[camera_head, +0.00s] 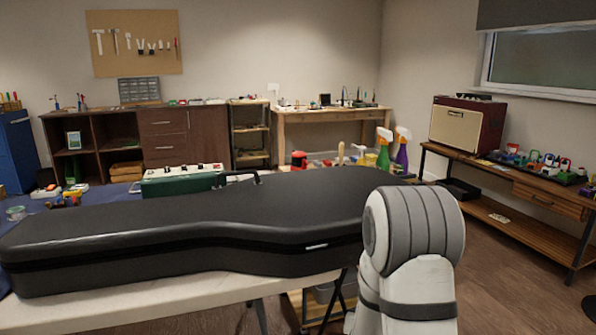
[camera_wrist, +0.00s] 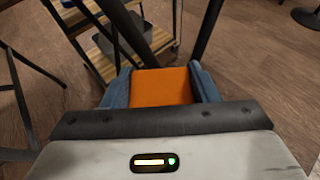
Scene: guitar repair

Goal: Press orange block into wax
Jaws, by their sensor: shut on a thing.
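In the wrist view an orange block (camera_wrist: 162,86) sits between the two blue-grey fingers of my gripper (camera_wrist: 161,87). The gripper is shut on it, with a finger against each side. Wooden floor and furniture legs show beyond the block. The gripper and block are not visible in the head view, where part of my arm stands at the lower right. I cannot make out any wax in either view.
A black guitar case (camera_head: 190,232) lies along a light table (camera_head: 150,308) in front. A green box (camera_head: 182,179) and spray bottles (camera_head: 384,148) stand behind it. A workbench (camera_head: 500,183) with an amplifier (camera_head: 467,124) is at the right. A wooden shelf unit (camera_wrist: 103,48) shows in the wrist view.

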